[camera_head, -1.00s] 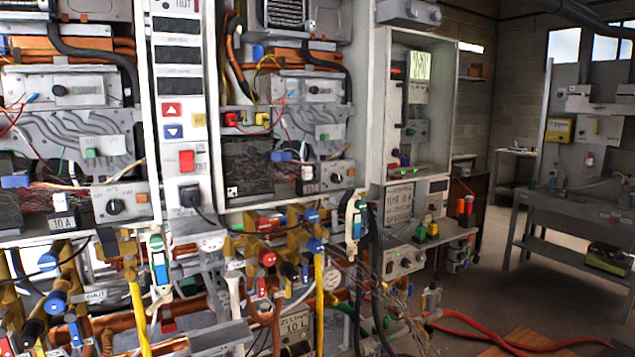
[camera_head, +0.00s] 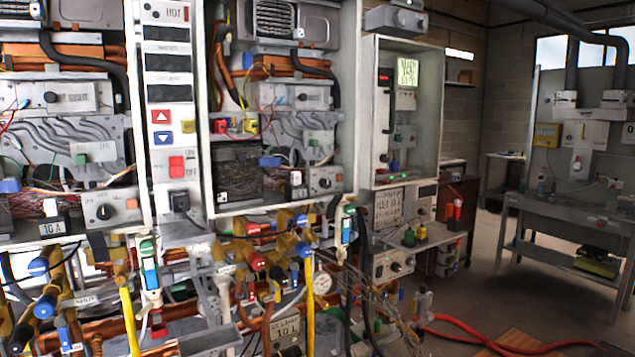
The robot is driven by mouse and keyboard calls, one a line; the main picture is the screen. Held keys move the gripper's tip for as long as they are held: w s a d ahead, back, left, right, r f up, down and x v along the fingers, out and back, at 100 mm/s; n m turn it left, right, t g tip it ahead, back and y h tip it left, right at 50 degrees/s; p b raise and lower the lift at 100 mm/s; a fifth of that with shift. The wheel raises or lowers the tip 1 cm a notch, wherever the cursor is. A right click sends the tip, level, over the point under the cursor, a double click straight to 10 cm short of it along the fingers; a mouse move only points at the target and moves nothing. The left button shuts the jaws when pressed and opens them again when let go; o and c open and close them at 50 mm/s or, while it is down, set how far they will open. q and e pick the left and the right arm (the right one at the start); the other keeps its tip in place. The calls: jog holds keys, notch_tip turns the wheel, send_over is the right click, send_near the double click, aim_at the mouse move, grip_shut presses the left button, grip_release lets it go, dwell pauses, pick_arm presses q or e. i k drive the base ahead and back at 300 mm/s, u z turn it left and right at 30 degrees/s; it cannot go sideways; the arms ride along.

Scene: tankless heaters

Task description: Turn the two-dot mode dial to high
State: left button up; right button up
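Two open heater units stand side by side. The right unit has a black round dial (camera_head: 325,183) on a grey panel at its lower right. A small white plate with dark dots (camera_head: 222,197) sits at this unit's lower left; the dots are too small to count surely. The left unit has a similar black dial (camera_head: 104,211) on a grey panel with an orange square beside it. The dial markings are too small to read, so I cannot tell either setting. Neither of my grippers is in view.
A white control column (camera_head: 172,120) with red, blue and yellow buttons stands between the units. Pipes, valves and a yellow hose (camera_head: 130,320) crowd the space below. A grey cabinet (camera_head: 408,110) stands to the right. A grey workbench (camera_head: 570,210) is at far right; open floor lies before it.

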aim_at(324, 184)
jog(key=z, duration=0.1)
jog(key=i, duration=1)
jog(key=u, duration=0.1)
jog(key=k, duration=0.5)
jog(key=u, duration=0.45)
jog(key=i, duration=0.7)
jog(key=z, duration=0.1)
